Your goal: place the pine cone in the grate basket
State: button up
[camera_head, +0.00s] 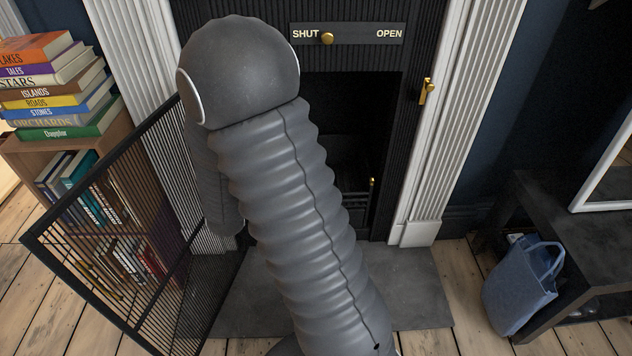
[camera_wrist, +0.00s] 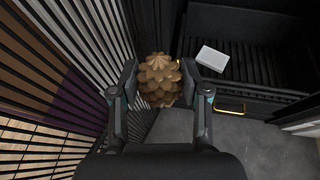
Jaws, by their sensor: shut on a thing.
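The brown pine cone (camera_wrist: 159,78) is between the two fingers of my gripper (camera_wrist: 160,84) in the wrist view, and the gripper is shut on it. The grate basket (camera_wrist: 250,52) is a dark slatted tray inside the fireplace, to the right of and beyond the pine cone. A pale block (camera_wrist: 212,57) lies on its slats. In the head view my arm covers my gripper and the pine cone, and only the right part of the grate (camera_head: 350,180) shows in the dark opening.
A black mesh fire screen (camera_head: 150,240) stands open at left, close beside my gripper in the wrist view (camera_wrist: 60,60). A stone hearth (camera_head: 410,285) lies below. A bookcase with stacked books (camera_head: 60,85) is at left, a blue bag (camera_head: 522,285) at right.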

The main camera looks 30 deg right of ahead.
jog(key=w+d+f+m+g+h+b, duration=0.3)
jog(key=d+f+m+g, duration=0.25)
jog(key=d, duration=0.75)
jog(key=w+d+f+m+g+h+b, duration=0.2)
jog(key=w+d+f+m+g+h, duration=0.25)
jog(key=d, duration=0.85)
jog(key=w+d+f+m+g+h+b, duration=0.1)
jog(key=d+f+m+g+b, duration=0.2)
jog(key=d+f+m+g, duration=0.7)
jog(key=d+f+n+t, duration=0.1)
jog(key=f, duration=0.1)
jog(key=d+f+n+t, duration=0.1)
jog(key=f+t, duration=0.1)
jog(key=d+f+n+t, duration=0.1)
jog(key=f+n+t, duration=0.1)
jog(key=shift+w+f+b, duration=0.2)
jog(key=shift+f+b, duration=0.1)
jog(key=shift+f, duration=0.1)
jog(key=shift+f, duration=0.2)
jog(key=o, duration=1)
jog(key=shift+r, duration=0.1)
